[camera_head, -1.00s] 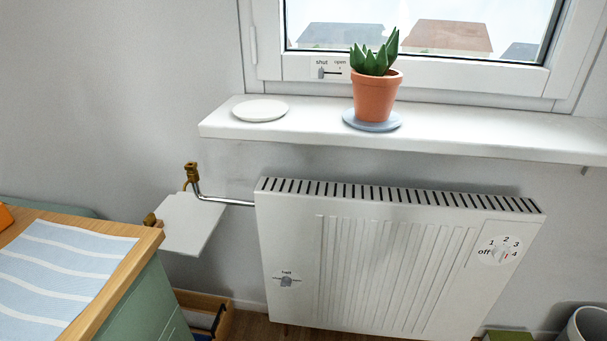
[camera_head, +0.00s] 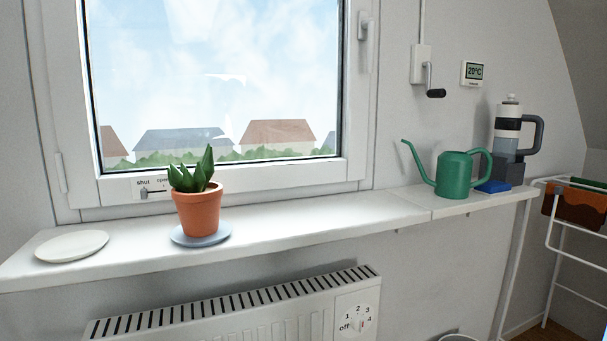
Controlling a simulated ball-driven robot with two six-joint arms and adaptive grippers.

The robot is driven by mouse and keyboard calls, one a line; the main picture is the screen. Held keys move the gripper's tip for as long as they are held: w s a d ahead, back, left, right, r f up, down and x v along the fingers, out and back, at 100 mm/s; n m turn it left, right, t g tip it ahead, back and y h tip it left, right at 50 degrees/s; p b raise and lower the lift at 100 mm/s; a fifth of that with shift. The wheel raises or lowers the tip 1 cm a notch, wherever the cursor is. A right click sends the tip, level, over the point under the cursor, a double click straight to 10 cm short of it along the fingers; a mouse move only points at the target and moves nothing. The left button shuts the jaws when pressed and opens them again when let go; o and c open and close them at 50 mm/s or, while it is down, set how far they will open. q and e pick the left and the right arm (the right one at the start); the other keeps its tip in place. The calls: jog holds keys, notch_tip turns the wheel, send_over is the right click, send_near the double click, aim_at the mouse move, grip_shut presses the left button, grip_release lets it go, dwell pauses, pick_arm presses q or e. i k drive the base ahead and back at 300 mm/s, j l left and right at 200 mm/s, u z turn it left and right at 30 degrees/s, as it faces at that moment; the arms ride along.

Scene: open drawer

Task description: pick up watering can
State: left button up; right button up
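The green watering can (camera_head: 454,175) stands upright on the right part of the white windowsill. Its thin spout points left and up, and its handle is on the right side. A small blue block (camera_head: 494,186) lies beside it at the right, close to the handle. Neither of my grippers shows in the head view.
A potted succulent (camera_head: 198,212) on a blue-grey saucer and a white plate (camera_head: 72,246) sit on the windowsill (camera_head: 310,222). A grey and white bottle-like device (camera_head: 508,130) stands right of the can. A radiator (camera_head: 240,312) is below, and a drying rack (camera_head: 556,222) is at the far right. The sill between plant and can is clear.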

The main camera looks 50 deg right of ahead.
aim_at(453, 173)
jog(key=z, duration=2.5)
jog(key=j+u, duration=0.1)
jog(key=u, duration=0.4)
jog(key=i+u, duration=0.1)
jog(key=u, duration=0.85)
jog(key=i+z, duration=0.1)
jog(key=z, duration=1.45)
jog(key=i+l+u, duration=0.15)
jog(key=l, duration=0.15)
